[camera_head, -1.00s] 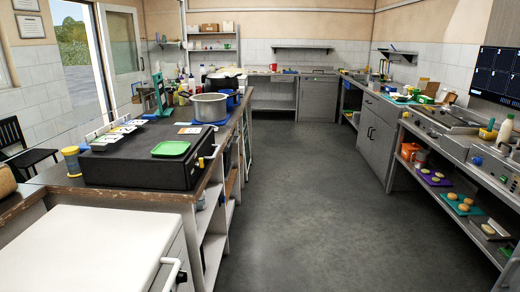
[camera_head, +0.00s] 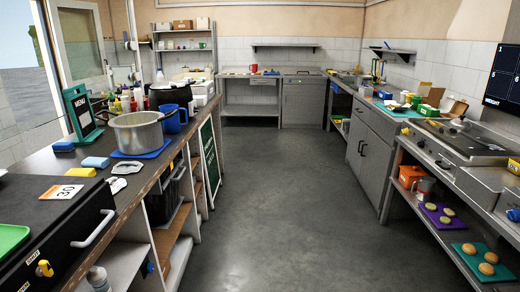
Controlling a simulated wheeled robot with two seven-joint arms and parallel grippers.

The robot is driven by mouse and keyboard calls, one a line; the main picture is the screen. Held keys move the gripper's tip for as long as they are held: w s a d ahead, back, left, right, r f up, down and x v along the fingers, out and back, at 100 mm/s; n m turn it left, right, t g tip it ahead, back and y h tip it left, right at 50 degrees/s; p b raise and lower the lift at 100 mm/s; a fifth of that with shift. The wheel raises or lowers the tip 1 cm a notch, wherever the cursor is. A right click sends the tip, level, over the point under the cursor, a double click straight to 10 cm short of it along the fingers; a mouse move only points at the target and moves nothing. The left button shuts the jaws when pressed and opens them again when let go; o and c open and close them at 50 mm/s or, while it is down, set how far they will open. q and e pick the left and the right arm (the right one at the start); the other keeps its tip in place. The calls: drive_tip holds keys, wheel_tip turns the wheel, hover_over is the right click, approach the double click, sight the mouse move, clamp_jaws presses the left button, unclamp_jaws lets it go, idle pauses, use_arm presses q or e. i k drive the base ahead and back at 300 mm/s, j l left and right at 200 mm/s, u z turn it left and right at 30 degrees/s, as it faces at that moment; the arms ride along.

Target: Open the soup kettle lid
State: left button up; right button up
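A dark round vessel (camera_head: 170,96) that looks like the soup kettle stands on the left counter, behind the silver pot. Its top is small in view, and I cannot tell whether its lid is open or shut. The silver pot (camera_head: 136,134) partly hides its lower left, and a blue jug (camera_head: 174,119) stands in front of it. The silver pot is uncovered and sits on a blue mat. Neither of my grippers is in view.
The left counter (camera_head: 150,176) runs along the aisle, with a black box (camera_head: 50,225) at its near end. A menu stand (camera_head: 79,112) stands beside the silver pot. Shelves and cooking equipment (camera_head: 470,145) line the right. The floor (camera_head: 280,200) between is clear.

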sight(168, 84)
drive_tip(key=i, duration=2.3)
drive_tip(key=j+u, duration=0.05)
drive_tip(key=j, duration=0.05)
